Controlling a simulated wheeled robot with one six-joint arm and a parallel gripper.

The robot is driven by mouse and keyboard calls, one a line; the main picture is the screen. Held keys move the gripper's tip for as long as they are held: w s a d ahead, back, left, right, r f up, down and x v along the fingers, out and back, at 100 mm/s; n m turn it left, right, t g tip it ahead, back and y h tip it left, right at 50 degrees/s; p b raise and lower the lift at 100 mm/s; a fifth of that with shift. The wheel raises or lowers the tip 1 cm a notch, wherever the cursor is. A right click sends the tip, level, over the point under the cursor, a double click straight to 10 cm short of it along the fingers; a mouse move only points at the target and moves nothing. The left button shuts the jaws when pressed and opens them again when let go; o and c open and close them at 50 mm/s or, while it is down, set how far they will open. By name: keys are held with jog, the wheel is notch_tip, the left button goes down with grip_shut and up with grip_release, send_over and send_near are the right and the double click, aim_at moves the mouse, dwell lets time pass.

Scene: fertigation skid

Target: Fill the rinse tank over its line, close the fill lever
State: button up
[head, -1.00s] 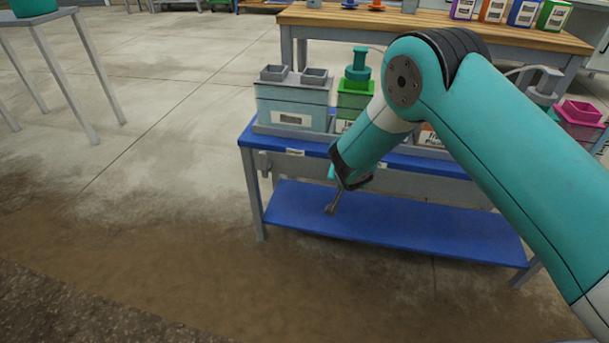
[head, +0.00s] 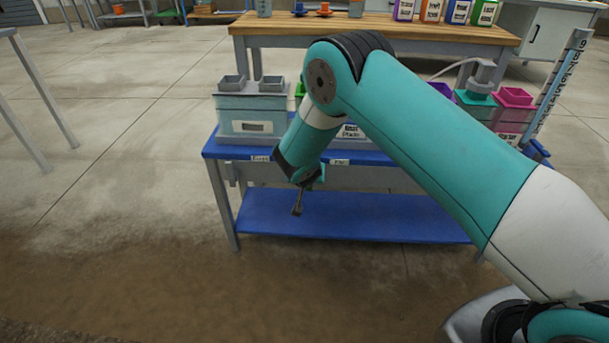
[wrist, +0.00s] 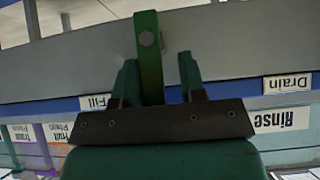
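The rinse tank (head: 232,112) is a clear, teal-tinted box with a white label, at the left end of the blue bench. Its "Rinse" label (wrist: 282,119) shows upside down in the wrist view. I cannot make out its level or line. The green fill lever (wrist: 149,70) stands straight in the wrist view, with a bolt on it, beside the "Fill" label (wrist: 95,102). My gripper (wrist: 160,72) is open, one finger on each side of the lever. The left finger is close to it; I cannot tell whether they touch.
A "Drain" label (wrist: 288,84) is on the same bench edge. More tanks, one with a pink top (head: 515,96), stand at the bench's right end near a marked upright scale (head: 562,80). The lower blue shelf (head: 380,220) is bare. Floor to the left is open.

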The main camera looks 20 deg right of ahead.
jog(key=shift+o, duration=0.5)
jog(key=shift+w+d+f, duration=0.15)
jog(key=shift+d+f, duration=0.05)
jog(key=shift+d, duration=0.05)
jog(key=shift+a+r, duration=0.1)
jog(key=shift+r, duration=0.05)
jog(key=p+v, duration=0.4)
jog(key=v, duration=1.3)
jog(key=shift+a, duration=0.15)
